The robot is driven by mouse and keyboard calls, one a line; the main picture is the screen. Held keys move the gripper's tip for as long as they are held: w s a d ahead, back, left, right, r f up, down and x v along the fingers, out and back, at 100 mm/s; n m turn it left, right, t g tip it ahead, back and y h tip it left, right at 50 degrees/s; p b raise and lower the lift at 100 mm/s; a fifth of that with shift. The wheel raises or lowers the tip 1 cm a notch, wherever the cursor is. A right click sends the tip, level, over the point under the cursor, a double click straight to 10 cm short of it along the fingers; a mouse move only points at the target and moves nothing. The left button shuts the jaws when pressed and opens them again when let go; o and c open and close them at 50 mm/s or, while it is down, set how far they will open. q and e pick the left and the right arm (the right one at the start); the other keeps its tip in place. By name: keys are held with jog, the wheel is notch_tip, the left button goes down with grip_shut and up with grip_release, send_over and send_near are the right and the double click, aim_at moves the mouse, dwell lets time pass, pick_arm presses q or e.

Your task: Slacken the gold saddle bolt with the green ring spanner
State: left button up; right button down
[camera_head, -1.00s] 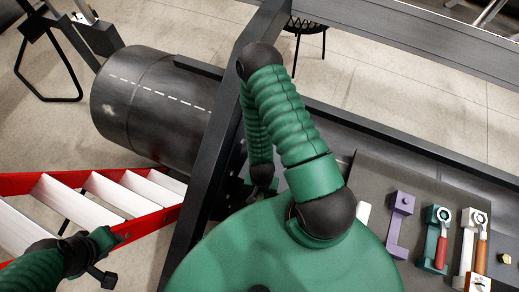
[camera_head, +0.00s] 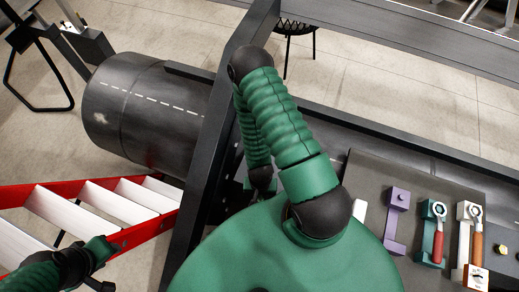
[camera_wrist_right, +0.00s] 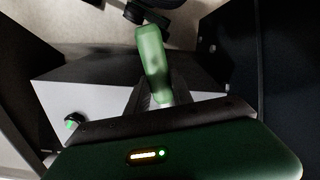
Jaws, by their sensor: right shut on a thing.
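In the right wrist view a green bar-like handle (camera_wrist_right: 152,62), likely the green ring spanner, stands up between the fingers of my right gripper (camera_wrist_right: 150,98), which is shut on it. Its ring end cannot be made out. In the head view my right gripper (camera_head: 260,182) is small and mostly hidden behind my green arm and the dark frame. My left gripper (camera_head: 100,284) is cut by the bottom edge at lower left, and its jaws are unclear. A small gold hex piece (camera_head: 501,248) shows at the far right; I cannot tell whether it is the saddle bolt.
A purple holder (camera_head: 396,222), a red-handled spanner (camera_head: 438,246) and an orange-handled spanner (camera_head: 477,248) stand on a grey mat (camera_head: 375,178). A dark frame beam (camera_head: 217,140) crosses beside a large black pipe (camera_head: 150,112). A red ladder (camera_head: 130,240) lies left.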

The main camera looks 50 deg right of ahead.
jog(key=shift+d, duration=0.1)
jog(key=shift+s+d, duration=0.1)
jog(key=shift+s, duration=0.05)
jog(key=shift+w+a+m, duration=0.4)
jog(key=shift+w, duration=0.15)
jog(key=shift+r+p, duration=2.4)
jog(key=shift+s+f, duration=0.1)
